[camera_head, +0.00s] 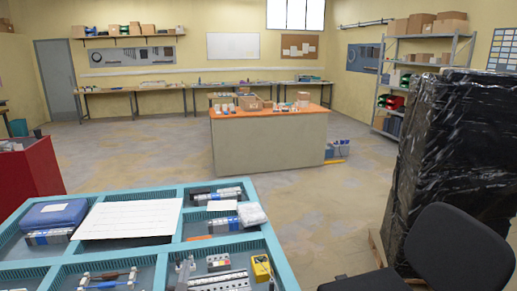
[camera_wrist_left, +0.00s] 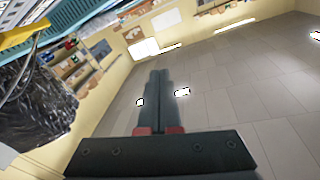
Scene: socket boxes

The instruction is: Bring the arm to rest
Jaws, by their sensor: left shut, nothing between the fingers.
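My left gripper (camera_wrist_left: 158,73) shows in the left wrist view. Its two dark fingers lie side by side, closed together, with nothing between them. I cannot clearly make out either arm in the head view. My right gripper is in neither view.
A teal compartment tray (camera_head: 270,240) with socket parts and a white sheet (camera_head: 130,218) fills the lower left. A black-wrapped stack (camera_head: 440,150) and a dark chair (camera_head: 460,245) stand at the right. An orange-topped counter (camera_head: 270,140) stands beyond. Floor between is clear.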

